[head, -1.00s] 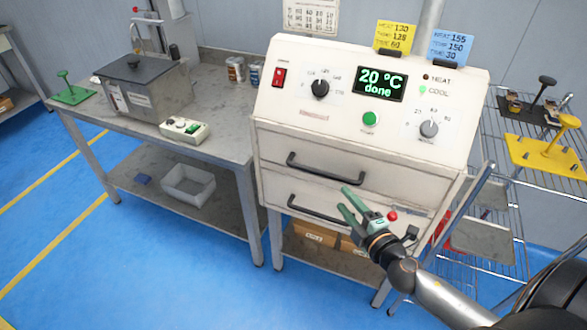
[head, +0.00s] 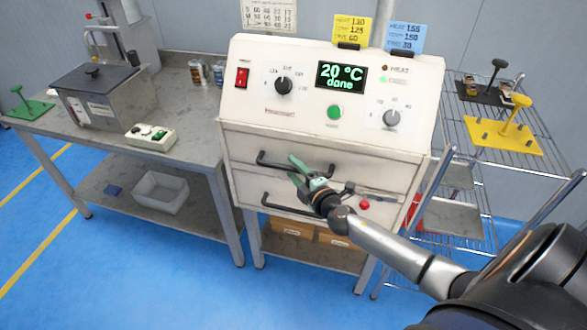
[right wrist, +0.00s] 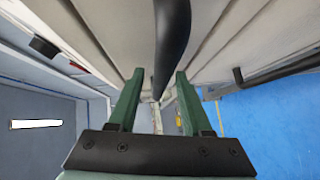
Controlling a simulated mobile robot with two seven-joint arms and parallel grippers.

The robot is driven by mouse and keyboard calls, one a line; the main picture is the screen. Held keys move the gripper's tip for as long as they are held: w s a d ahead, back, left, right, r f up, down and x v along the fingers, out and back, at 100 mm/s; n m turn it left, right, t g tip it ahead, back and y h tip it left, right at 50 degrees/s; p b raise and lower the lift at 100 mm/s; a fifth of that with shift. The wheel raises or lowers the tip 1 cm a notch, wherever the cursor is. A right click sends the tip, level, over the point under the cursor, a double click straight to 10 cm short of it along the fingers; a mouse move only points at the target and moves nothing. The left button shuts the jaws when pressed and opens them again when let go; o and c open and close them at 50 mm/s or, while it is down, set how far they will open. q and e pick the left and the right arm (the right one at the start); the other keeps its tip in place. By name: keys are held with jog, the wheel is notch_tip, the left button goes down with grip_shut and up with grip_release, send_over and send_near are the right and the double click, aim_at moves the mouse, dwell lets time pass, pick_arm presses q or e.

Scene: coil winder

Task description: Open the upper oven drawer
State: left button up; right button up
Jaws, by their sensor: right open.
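The white oven (head: 262,122) has an upper drawer (head: 240,145) and a lower drawer (head: 247,188), both looking closed. The upper drawer has a black bar handle (head: 270,162). My right gripper (head: 294,168) is open at this handle, its green fingers near the bar's middle. In the right wrist view, the handle (right wrist: 172,45) runs between the two open fingers (right wrist: 158,80), with gaps visible beside it. The gripper hides part of the handle and drawer fronts in the head view. My left gripper is out of view.
The lower drawer's handle (head: 280,207) lies just below my gripper. A red knob (head: 365,204) is to its right. A wire rack (head: 470,215) stands close on the right, a metal bench (head: 190,140) on the left. Blue floor is clear in front.

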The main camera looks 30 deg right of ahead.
jog(key=shift+w, duration=0.25)
jog(key=shift+c, duration=0.2)
grip_shut()
dwell(1.1)
